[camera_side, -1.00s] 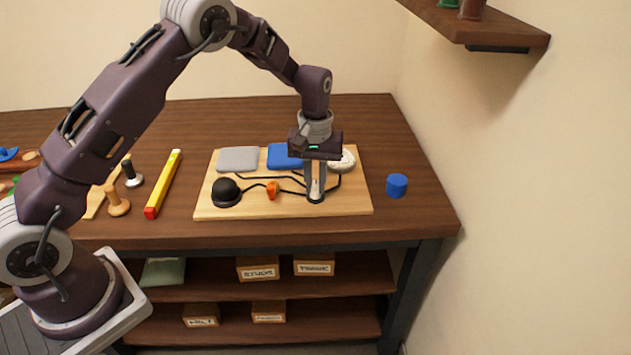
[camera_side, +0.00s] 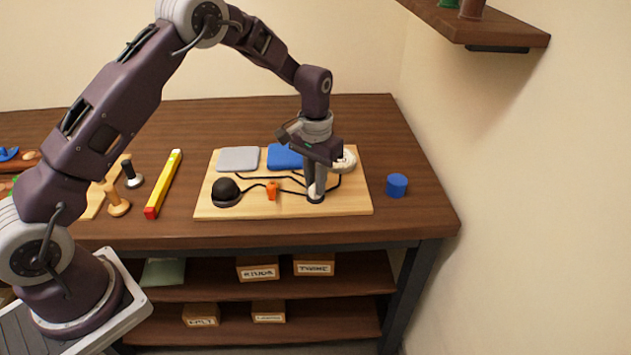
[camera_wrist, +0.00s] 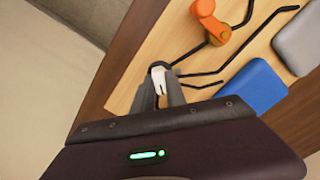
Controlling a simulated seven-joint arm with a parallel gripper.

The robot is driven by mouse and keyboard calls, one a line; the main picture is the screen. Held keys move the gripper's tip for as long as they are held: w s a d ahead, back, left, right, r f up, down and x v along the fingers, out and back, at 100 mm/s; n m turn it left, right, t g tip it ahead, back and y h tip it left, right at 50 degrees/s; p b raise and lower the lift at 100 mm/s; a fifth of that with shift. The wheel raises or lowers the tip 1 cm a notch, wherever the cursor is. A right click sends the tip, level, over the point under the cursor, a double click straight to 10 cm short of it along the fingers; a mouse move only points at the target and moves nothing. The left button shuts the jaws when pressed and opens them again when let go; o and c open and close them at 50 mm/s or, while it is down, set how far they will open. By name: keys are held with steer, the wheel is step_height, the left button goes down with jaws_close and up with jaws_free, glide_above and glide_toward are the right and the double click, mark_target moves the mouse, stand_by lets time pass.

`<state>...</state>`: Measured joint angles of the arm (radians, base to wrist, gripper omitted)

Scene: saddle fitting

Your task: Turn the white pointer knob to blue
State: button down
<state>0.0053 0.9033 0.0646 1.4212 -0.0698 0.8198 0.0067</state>
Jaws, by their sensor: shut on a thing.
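The white pointer knob (camera_wrist: 159,80) is between my gripper's fingertips in the wrist view. It sits on a dark round base at the front right of the light wooden board (camera_side: 350,205). My gripper (camera_side: 317,194) points straight down over it and is shut on it; in the side view the fingers hide most of the knob. A blue pad (camera_side: 284,157) lies at the back of the board, with a grey pad (camera_side: 238,159) to its left. Black lines run on the board between the parts.
An orange knob (camera_side: 272,190) and a black dome (camera_side: 226,190) stand left of my gripper. A white round part (camera_side: 345,161) is behind it. A blue cylinder (camera_side: 397,185) stands right of the board. A yellow and red bar (camera_side: 164,184) lies to the left.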

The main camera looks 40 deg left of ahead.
stand_by(0.3)
steer(key=c, duration=1.4)
jaws_free()
steer(key=shift+o, duration=0.2)
step_height(320, 180, up, 7)
steer(key=shift+r, duration=0.1)
steer(key=s+r+t, duration=0.2)
steer(key=s+r, duration=1)
steer(key=r, duration=0.3)
steer(key=s+d+r+t, duration=0.1)
steer(key=s+t, duration=0.2)
steer(key=s, duration=1.8)
steer(key=shift+s+d+r+m+t, duration=0.2)
steer(key=shift+m+t, duration=0.1)
steer(key=shift+m, duration=0.1)
